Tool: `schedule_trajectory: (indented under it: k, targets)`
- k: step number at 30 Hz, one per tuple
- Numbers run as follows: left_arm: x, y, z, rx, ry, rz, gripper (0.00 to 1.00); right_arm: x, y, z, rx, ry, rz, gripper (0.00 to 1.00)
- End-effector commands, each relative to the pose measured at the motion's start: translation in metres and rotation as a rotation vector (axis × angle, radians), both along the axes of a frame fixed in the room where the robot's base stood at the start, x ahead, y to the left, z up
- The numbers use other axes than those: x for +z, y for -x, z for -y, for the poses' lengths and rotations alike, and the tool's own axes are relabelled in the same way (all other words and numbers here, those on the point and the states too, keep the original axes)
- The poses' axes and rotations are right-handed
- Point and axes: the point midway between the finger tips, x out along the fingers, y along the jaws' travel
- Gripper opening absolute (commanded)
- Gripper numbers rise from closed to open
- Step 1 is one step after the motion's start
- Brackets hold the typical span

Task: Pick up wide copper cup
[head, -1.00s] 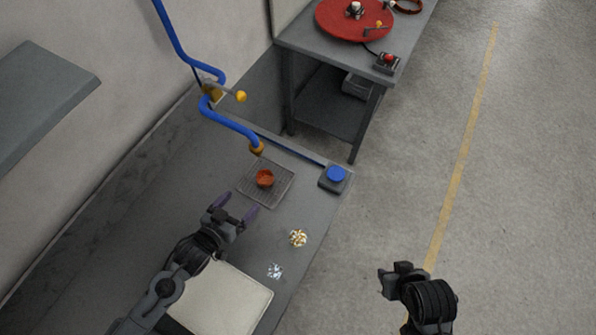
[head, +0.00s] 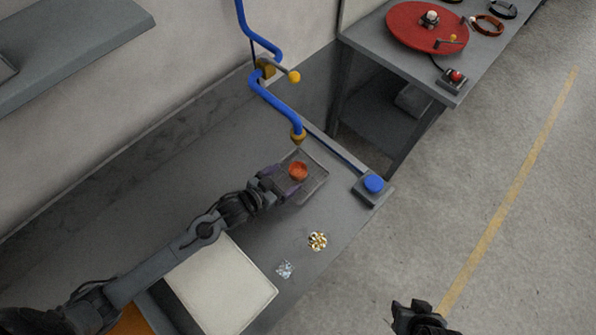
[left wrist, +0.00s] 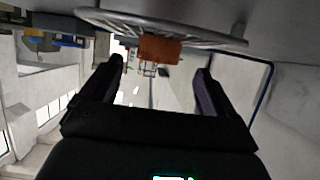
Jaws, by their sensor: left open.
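The copper cup (head: 299,171) stands on a small wire rack (head: 314,183) under the blue pipe's nozzle. It also shows in the left wrist view (left wrist: 159,49), ahead of and between the two fingers. My left gripper (head: 287,183) is open, at the rack's near left side, with its purple fingers pointing at the cup. In the left wrist view my left gripper (left wrist: 160,75) has nothing between its fingertips short of the cup. Whether a finger touches the cup cannot be told. My right gripper (head: 418,312) is at the bottom right over the floor; its jaws are unclear.
A blue pipe (head: 275,95) hangs down over the rack. A blue button box (head: 373,185) is at the counter's right edge. A gold cluster (head: 317,241), a clear crystal piece (head: 285,269) and a cream pad (head: 224,285) lie nearer. A red turntable (head: 426,27) stands beyond.

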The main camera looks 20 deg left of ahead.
Motion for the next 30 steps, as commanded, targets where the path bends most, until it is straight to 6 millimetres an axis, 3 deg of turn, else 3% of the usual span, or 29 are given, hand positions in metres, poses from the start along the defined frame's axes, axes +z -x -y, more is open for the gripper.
schedule_trajectory:
  k: [12, 21, 23, 30]
  targets:
    - [-0.013, -0.04, 0.018, 0.0, 0.0, 0.001, 0.89, -0.003, 0.0, -0.003, -0.005, -0.01, -0.001, 0.38]
    - [-0.015, -0.043, 0.02, 0.0, 0.0, 0.0, 0.89, -0.003, 0.0, -0.003, -0.006, -0.01, -0.002, 0.38]
    - [-0.015, -0.043, 0.02, 0.0, 0.0, 0.0, 0.83, -0.003, 0.0, -0.003, -0.005, -0.01, -0.001, 0.38]
    - [-0.015, -0.043, 0.02, 0.0, 0.0, 0.0, 0.46, -0.004, 0.0, -0.001, -0.003, -0.005, -0.002, 0.38]
